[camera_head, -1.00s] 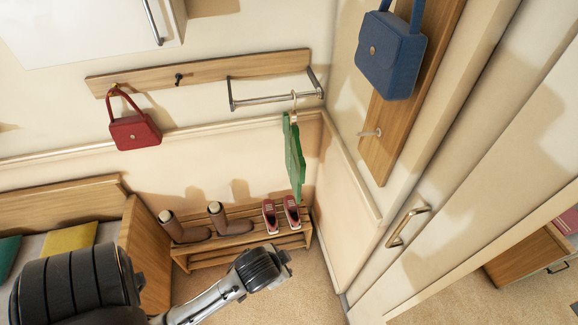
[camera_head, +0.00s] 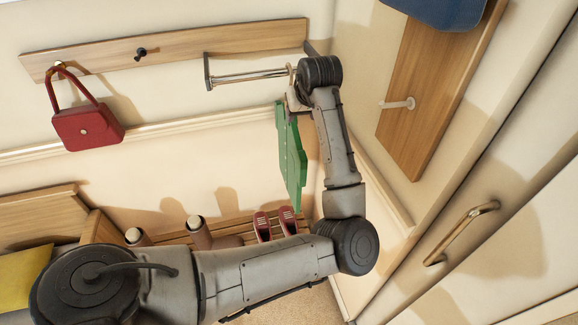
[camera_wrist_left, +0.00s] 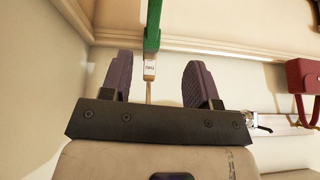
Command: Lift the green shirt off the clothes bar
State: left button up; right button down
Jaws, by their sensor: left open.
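The green shirt (camera_head: 291,158) hangs edge-on from a hanger at the right end of the metal clothes bar (camera_head: 248,77). My left gripper (camera_head: 294,98) is up at the hanger, just above the shirt's top; my wrist covers the bar's right end. In the left wrist view the gripper (camera_wrist_left: 157,80) is open. The hanger's pale stem (camera_wrist_left: 149,82) stands between the two fingers, with gaps on both sides. The green shirt (camera_wrist_left: 153,28) shows beyond the fingertips.
A red bag (camera_head: 87,127) hangs on the wooden rail (camera_head: 185,43) at left. A blue bag (camera_head: 440,8) and a peg (camera_head: 398,104) are on the right wall board. Shoes (camera_head: 275,225) stand on the rack below. The right wall is close to my forearm.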

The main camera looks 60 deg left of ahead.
aim_at(298, 136)
pick_arm(q)
jog(key=shift+n+h, duration=0.3)
jog(key=shift+h, duration=0.5)
jog(key=b+x, duration=0.1)
jog(key=x, duration=0.3)
jog(key=b+x, duration=0.1)
jog(key=x, duration=0.2)
jog(key=shift+w+b, duration=0.3)
jog(key=shift+w, duration=0.1)
jog(key=shift+x, duration=0.85)
jog(key=x, duration=0.4)
jog(key=shift+s+d+f, duration=0.15)
jog(key=shift+s+d, duration=0.1)
jog(key=shift+s, duration=0.05)
pick_arm(e)
jog(key=f, duration=0.4)
jog(key=shift+a, duration=0.2)
pick_arm(q)
jog(key=c, duration=0.9)
grip_shut()
